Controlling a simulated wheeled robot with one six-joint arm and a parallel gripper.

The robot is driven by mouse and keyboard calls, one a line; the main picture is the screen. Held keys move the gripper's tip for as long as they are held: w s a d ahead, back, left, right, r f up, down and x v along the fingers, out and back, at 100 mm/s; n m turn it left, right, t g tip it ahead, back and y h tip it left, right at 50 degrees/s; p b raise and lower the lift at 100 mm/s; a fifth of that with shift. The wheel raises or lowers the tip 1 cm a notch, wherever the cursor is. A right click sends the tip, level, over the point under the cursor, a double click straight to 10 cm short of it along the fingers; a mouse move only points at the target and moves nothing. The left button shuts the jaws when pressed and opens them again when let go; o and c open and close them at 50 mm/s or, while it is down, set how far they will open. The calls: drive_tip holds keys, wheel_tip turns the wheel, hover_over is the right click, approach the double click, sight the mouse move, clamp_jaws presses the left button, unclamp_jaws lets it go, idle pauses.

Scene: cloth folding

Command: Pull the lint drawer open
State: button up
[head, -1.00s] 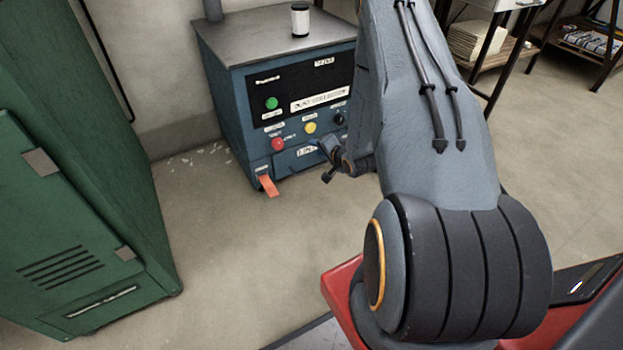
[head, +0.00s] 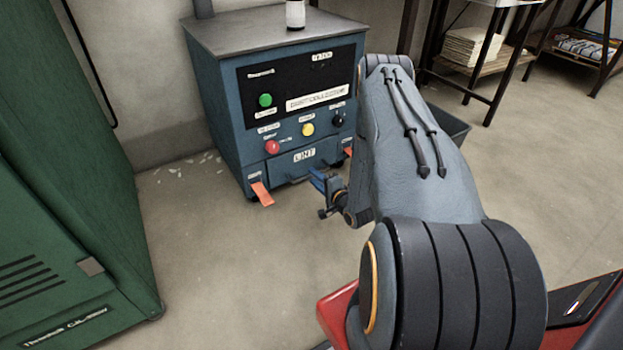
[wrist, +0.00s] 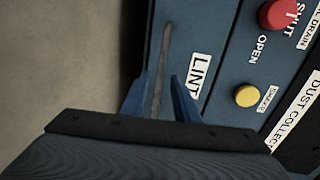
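The lint drawer (head: 285,168) is low on the front of the blue dust collector, under a white LINT label (head: 305,155). It looks shut. In the wrist view, the LINT label (wrist: 199,76) lies right of a long thin grey bar (wrist: 164,50), which looks like the drawer's handle. My gripper (head: 316,178) is in front of the drawer's right part in the head view. In the wrist view my gripper (wrist: 161,78) is open, its two blue fingers apart on either side of the bar. I cannot tell whether either finger touches it.
The dust collector (head: 220,110) carries red (head: 272,147), yellow (head: 307,129) and green (head: 265,100) buttons above the drawer. Orange tags (head: 262,194) hang at its lower front. A green cabinet (head: 70,180) stands at left. Open floor (head: 220,260) lies between them.

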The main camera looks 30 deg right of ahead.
drive_tip(key=shift+b+x, duration=0.4)
drive_tip(key=shift+x, duration=0.9)
clamp_jaws()
